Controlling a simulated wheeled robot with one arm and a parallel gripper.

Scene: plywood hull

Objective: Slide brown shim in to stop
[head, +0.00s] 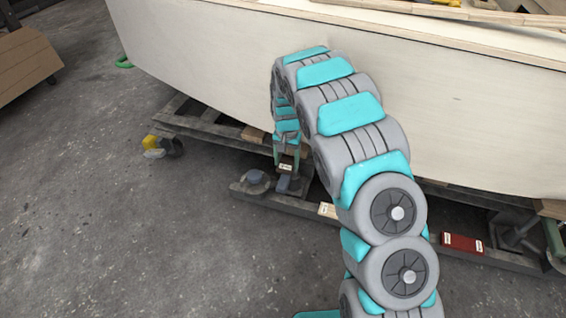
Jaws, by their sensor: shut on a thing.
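My gripper (287,160) points down beside the pale plywood hull (220,75), at the low trolley beneath it. The shim is small in this view and partly hidden by the fingers. I cannot tell whether it touches the trolley or the hull.
A pale labelled block (327,210) and a red labelled block (462,243) lie on the trolley's front beam (390,238). A yellow-wheeled caster (157,146) stands at left. My arm hides part of the beam. The concrete floor (130,240) in front is clear.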

